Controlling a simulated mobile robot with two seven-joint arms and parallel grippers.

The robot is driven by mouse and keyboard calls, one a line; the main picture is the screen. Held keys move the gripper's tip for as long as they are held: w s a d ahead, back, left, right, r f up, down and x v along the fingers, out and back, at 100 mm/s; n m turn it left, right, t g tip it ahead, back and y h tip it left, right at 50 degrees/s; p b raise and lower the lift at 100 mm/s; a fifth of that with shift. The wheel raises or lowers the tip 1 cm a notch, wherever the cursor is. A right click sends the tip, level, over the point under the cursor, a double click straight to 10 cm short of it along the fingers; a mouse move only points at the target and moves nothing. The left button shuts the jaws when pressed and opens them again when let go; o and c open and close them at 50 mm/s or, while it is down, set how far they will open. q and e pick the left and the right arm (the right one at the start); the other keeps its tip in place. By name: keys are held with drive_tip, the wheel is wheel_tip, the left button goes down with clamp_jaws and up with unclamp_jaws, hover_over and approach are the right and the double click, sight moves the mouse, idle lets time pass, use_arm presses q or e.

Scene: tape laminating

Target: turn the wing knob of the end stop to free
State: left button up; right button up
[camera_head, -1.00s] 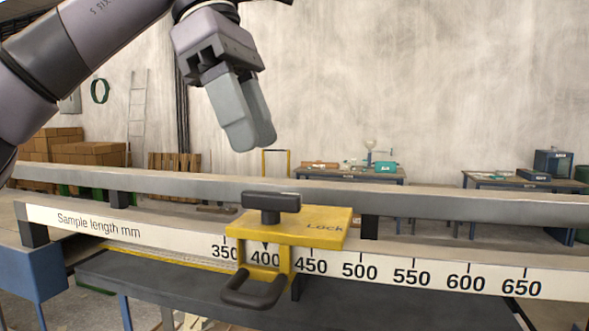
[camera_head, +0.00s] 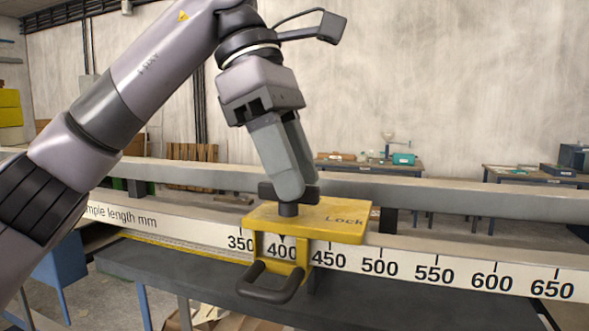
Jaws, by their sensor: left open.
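The yellow end stop (camera_head: 335,212) sits on the white scale rail (camera_head: 430,268), its pointer at about 400. Its top reads "Lock". The dark wing knob (camera_head: 268,191) stands on top of the end stop, its wings lying roughly left to right. My left gripper (camera_head: 292,192) points down at the knob, with its fingertips at the knob's height, and it hides the middle of the wings. The jaws are open. I cannot tell whether the fingers touch the knob. A dark loop handle (camera_head: 270,290) hangs from the front of the end stop. My right gripper is not in view.
A long grey bar (camera_head: 470,202) runs behind the scale rail. A dark shelf surface (camera_head: 180,275) lies below the rail. Benches with equipment (camera_head: 405,160) stand far back by the wall. The space above the rail to the right is clear.

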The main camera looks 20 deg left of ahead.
use_arm(q)
drive_tip(key=shift+d+f, duration=0.15)
drive_tip(key=shift+f, duration=0.15)
clamp_jaws()
